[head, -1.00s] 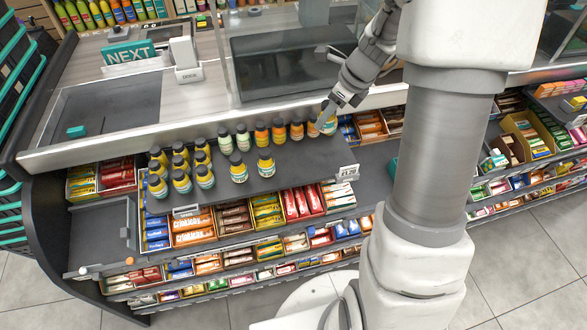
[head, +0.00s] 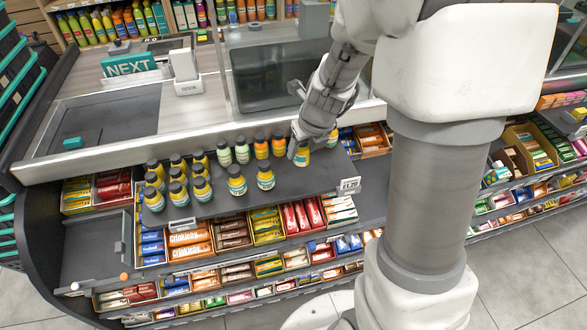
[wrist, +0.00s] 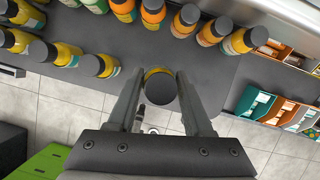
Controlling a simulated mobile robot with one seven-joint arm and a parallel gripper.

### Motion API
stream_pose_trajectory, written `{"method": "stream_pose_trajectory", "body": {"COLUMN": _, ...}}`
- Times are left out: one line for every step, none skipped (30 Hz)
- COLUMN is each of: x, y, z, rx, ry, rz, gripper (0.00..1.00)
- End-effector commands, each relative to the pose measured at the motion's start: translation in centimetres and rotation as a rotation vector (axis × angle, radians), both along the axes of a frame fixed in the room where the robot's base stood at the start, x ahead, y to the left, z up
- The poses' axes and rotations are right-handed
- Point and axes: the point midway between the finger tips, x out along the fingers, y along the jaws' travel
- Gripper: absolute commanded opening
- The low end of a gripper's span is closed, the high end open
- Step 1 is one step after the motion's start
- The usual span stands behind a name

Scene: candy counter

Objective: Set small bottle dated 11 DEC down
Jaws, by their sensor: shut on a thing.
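My gripper (head: 300,148) is shut on a small bottle (head: 302,157) with a yellow-orange body and a teal label, over the right part of the dark shelf (head: 215,212). The wrist view shows the bottle's dark round cap (wrist: 160,89) between the two fingers (wrist: 158,105), close to the shelf's front edge. The held bottle looks upright. I cannot read its date, nor tell whether its base touches the shelf. Two bottles, one yellow (head: 265,177) and one beside it (head: 236,181), stand to its left. A back row of bottles (head: 242,150) stands behind.
A cluster of yellow bottles (head: 177,193) fills the shelf's left end. Candy boxes (head: 190,240) lie below the front edge. A clear screen and counter rise behind. Bare shelf lies between the front bottles and the held one.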

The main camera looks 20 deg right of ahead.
Motion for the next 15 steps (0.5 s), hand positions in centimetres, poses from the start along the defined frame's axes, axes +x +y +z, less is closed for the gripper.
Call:
{"method": "stream_pose_trajectory", "body": {"x": -0.2, "y": 0.9, "z": -0.6, "rx": 0.000, "ry": 0.002, "rz": 0.004, "gripper": 0.00}}
{"method": "stream_pose_trajectory", "body": {"x": -0.2, "y": 1.2, "z": -0.8, "rx": 0.000, "ry": 0.001, "rz": 0.003, "gripper": 0.00}}
{"method": "stream_pose_trajectory", "body": {"x": -0.3, "y": 1.6, "z": -1.0, "rx": 0.000, "ry": 0.001, "rz": 0.004, "gripper": 0.00}}
{"method": "stream_pose_trajectory", "body": {"x": -0.3, "y": 1.8, "z": -1.1, "rx": 0.000, "ry": 0.001, "rz": 0.001, "gripper": 0.00}}
{"method": "stream_pose_trajectory", "body": {"x": -0.3, "y": 2.0, "z": -1.2, "rx": 0.001, "ry": 0.000, "rz": 0.001, "gripper": 0.00}}
{"method": "stream_pose_trajectory", "body": {"x": -0.3, "y": 2.1, "z": -1.3, "rx": 0.000, "ry": 0.000, "rz": 0.000, "gripper": 0.00}}
{"method": "stream_pose_trajectory", "body": {"x": -0.3, "y": 2.2, "z": -1.5, "rx": 0.000, "ry": 0.000, "rz": 0.000, "gripper": 0.00}}
{"method": "stream_pose_trajectory", "body": {"x": -0.4, "y": 2.2, "z": -1.7, "rx": 0.000, "ry": 0.000, "rz": -0.001, "gripper": 0.00}}
{"method": "stream_pose_trajectory", "body": {"x": -0.4, "y": 2.2, "z": -2.0, "rx": 0.000, "ry": 0.001, "rz": -0.001, "gripper": 0.00}}
{"method": "stream_pose_trajectory", "body": {"x": -0.4, "y": 2.2, "z": -2.4, "rx": 0.000, "ry": 0.001, "rz": -0.001, "gripper": 0.00}}
{"method": "stream_pose_trajectory", "body": {"x": -0.4, "y": 2.2, "z": -2.8, "rx": 0.001, "ry": 0.002, "rz": -0.001, "gripper": 0.00}}
{"method": "stream_pose_trajectory", "body": {"x": -0.4, "y": 2.2, "z": -3.4, "rx": 0.001, "ry": 0.003, "rz": -0.001, "gripper": 0.00}}
{"method": "stream_pose_trajectory", "body": {"x": -0.4, "y": 2.1, "z": -3.9, "rx": 0.001, "ry": 0.003, "rz": -0.003, "gripper": 0.00}}
{"method": "stream_pose_trajectory", "body": {"x": -0.4, "y": 2.1, "z": -4.3, "rx": 0.001, "ry": 0.002, "rz": -0.003, "gripper": 0.00}}
{"method": "stream_pose_trajectory", "body": {"x": -0.4, "y": 2.1, "z": -4.9, "rx": 0.001, "ry": 0.001, "rz": -0.003, "gripper": 0.00}}
